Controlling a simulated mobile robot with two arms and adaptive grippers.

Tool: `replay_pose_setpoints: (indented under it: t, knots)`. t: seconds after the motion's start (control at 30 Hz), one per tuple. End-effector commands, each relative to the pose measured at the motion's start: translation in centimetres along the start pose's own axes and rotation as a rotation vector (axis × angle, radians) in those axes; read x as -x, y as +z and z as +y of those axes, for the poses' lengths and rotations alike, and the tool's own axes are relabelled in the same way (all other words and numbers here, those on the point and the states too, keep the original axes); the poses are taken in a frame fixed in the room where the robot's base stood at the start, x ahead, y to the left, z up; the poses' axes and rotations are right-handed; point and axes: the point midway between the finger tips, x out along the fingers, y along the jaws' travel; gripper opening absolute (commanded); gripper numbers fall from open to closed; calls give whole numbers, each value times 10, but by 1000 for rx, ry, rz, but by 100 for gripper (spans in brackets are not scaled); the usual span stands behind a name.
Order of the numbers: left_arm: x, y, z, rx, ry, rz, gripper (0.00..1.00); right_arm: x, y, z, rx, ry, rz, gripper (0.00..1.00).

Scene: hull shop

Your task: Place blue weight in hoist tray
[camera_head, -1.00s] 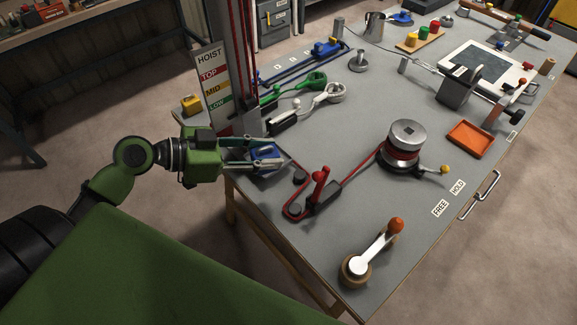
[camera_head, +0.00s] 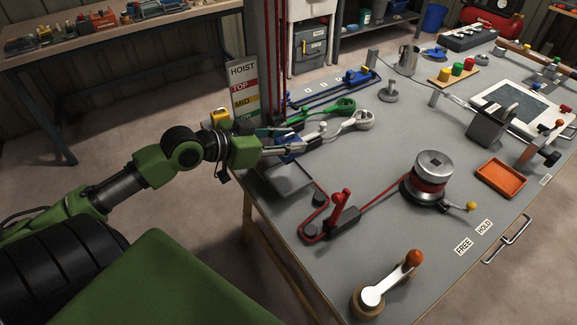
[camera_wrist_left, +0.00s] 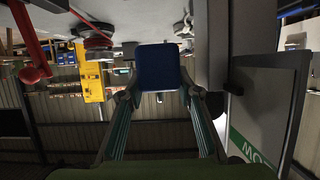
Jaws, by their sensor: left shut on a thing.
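My left gripper (camera_head: 322,139) is shut on the blue weight (camera_head: 289,150), a blue block partly hidden behind its fingers. The blue weight also shows in the left wrist view (camera_wrist_left: 158,67), between the two fingertips (camera_wrist_left: 166,98). A shallow grey tray (camera_head: 288,180), which I take for the hoist tray, is at the table's near left edge beside the hoist. The gripper and weight appear above it and toward its far side; the exact height is hard to tell. My right gripper is not in view.
The hoist mast with red cords and a HOIST sign (camera_head: 243,88) stands just beyond the gripper. Green (camera_head: 340,106) and white (camera_head: 362,120) handles are close to the fingertips. A red lever (camera_head: 341,208) and a spool drum (camera_head: 430,175) stand to the right. A yellow block (camera_head: 220,117) is at the left.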

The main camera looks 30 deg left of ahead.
Motion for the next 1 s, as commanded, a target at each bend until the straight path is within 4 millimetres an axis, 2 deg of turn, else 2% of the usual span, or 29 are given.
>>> replay_pose_setpoints:
  t: [0.13, 0.37, 0.6, 1.0]
  knots:
    - [-12, 27, -1, 2, -2, 5, 0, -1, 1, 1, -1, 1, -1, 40]
    - [-19, 44, 0, 0, 0, 6, 0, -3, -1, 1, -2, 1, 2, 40]
    - [-31, 73, -1, 0, -1, 6, 0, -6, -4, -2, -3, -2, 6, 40]
    - [-34, 79, 0, -3, -1, 6, 0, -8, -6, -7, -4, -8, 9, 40]
